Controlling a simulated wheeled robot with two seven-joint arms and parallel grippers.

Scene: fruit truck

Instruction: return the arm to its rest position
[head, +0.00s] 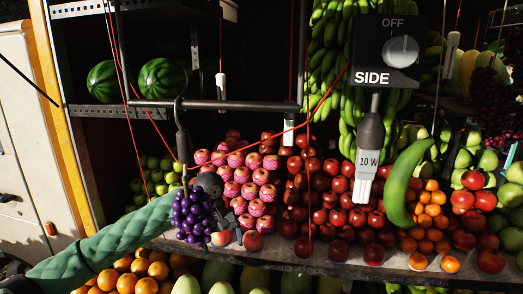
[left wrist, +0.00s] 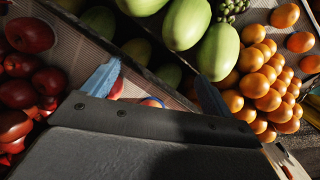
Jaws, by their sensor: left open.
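My left arm comes in from the lower left of the head view in a green quilted sleeve (head: 105,240). My left gripper (head: 222,230) is in front of the fruit shelf, low, partly hidden behind a bunch of purple grapes (head: 190,213). In the left wrist view the two bluish fingers of the left gripper (left wrist: 155,90) stand wide apart with nothing held between them. A red apple and the shelf edge show beyond the gap. My right gripper is in neither view.
The shelf edge (head: 300,262) runs close to the gripper. Pink-netted fruit (head: 250,185), red apples (head: 330,190) and oranges (head: 130,270) crowd around. A dark hanging rail (head: 230,105), red cords and a SIDE switch box (head: 388,50) hang in front.

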